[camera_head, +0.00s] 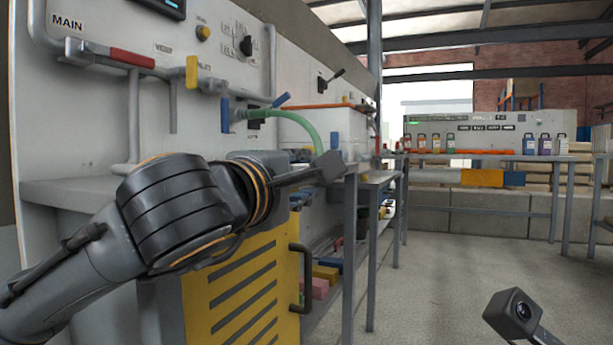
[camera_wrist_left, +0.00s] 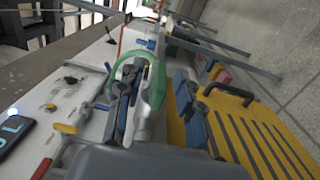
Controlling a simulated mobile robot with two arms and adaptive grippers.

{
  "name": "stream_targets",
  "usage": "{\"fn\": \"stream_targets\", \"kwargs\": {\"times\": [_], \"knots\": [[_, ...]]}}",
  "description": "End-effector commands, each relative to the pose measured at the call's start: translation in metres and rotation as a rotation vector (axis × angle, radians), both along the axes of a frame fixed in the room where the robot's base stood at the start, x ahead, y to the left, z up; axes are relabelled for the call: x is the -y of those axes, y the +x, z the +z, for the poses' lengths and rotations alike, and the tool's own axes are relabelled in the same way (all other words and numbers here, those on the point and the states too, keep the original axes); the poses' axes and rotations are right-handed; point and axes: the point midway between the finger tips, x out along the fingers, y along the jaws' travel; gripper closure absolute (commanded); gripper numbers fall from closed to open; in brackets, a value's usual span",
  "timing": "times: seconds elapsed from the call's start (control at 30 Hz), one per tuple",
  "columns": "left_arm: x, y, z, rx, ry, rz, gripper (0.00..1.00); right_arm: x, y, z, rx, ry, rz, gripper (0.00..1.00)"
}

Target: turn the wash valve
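The grey panel (camera_head: 105,95) on the left carries coloured valve handles. A red handle (camera_head: 132,59) lies nearly level, a yellow handle (camera_head: 192,73) hangs upright, and a blue handle (camera_head: 225,115) hangs beside a green hose (camera_head: 302,122). I cannot read a wash label, so I cannot tell which valve it is. My left gripper (camera_head: 328,168) is in front of the panel, below and right of these handles. In the left wrist view its fingers (camera_wrist_left: 155,98) look apart, with the green hose (camera_wrist_left: 157,75) showing between them; no held thing shows. My right gripper is out of view.
A yellow slatted cabinet (camera_head: 243,290) with a dark handle stands below the panel ledge. Grey table legs (camera_head: 350,260) stand close to its right. Several bottles (camera_head: 545,145) stand on a far bench. The floor (camera_head: 450,275) at right is open.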

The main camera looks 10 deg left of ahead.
Motion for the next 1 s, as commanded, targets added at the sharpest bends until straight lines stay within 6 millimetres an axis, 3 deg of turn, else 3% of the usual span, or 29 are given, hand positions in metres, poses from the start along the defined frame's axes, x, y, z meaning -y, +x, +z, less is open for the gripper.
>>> {"fn": "stream_targets", "kwargs": {"times": [0.3, 0.5, 1.0], "knots": [[-0.021, -0.064, 0.000, 0.005, 0.000, 0.001, 0.64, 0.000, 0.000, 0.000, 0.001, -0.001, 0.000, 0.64], [-0.030, -0.092, -0.002, 0.003, 0.000, 0.001, 0.64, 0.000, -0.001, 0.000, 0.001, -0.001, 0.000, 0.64], [-0.031, -0.099, -0.006, -0.015, 0.001, -0.008, 0.64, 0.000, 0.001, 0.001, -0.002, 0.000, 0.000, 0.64]]}}
